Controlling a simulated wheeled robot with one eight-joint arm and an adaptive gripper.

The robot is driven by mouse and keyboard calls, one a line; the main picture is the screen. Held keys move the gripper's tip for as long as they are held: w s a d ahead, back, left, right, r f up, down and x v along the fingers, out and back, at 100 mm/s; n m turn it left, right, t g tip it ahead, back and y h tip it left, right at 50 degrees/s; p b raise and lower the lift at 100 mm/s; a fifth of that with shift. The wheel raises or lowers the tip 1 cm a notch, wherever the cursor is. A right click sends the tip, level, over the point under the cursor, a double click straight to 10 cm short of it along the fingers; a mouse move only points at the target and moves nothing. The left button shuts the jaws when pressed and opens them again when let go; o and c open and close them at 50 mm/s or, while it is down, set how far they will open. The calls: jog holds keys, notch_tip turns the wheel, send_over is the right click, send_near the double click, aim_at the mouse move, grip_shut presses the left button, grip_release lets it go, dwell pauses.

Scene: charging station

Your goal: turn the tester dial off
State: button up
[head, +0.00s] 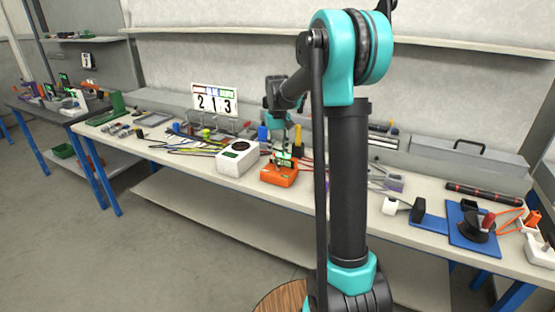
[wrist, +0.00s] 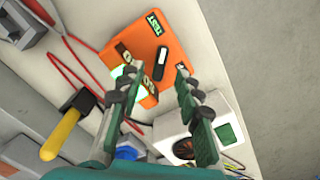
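The orange tester (head: 279,177) sits on the workbench, in front of my gripper. In the wrist view the tester (wrist: 174,44) carries a green TEST label, and a lit green patch shows near my left finger. Its dial (wrist: 161,64) looks like a dark bar-shaped knob with a pale line, on the face between my fingertips. My gripper (wrist: 158,78) is open with nothing between its fingers; they point at the tester, one on each side of the dial. In the head view my gripper (head: 284,157) is just above the tester; whether it touches cannot be told.
A white box (head: 237,158) with a dark round top stands close left of the tester. A yellow-handled tool (wrist: 62,133) and red cables (wrist: 72,75) lie nearby. A number sign (head: 214,101) stands behind. Blue-based equipment (head: 472,226) is at the right end.

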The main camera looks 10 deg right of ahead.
aim_at(277, 162)
jog(key=shift+f, duration=1.75)
jog(key=shift+c, duration=0.4)
grip_shut()
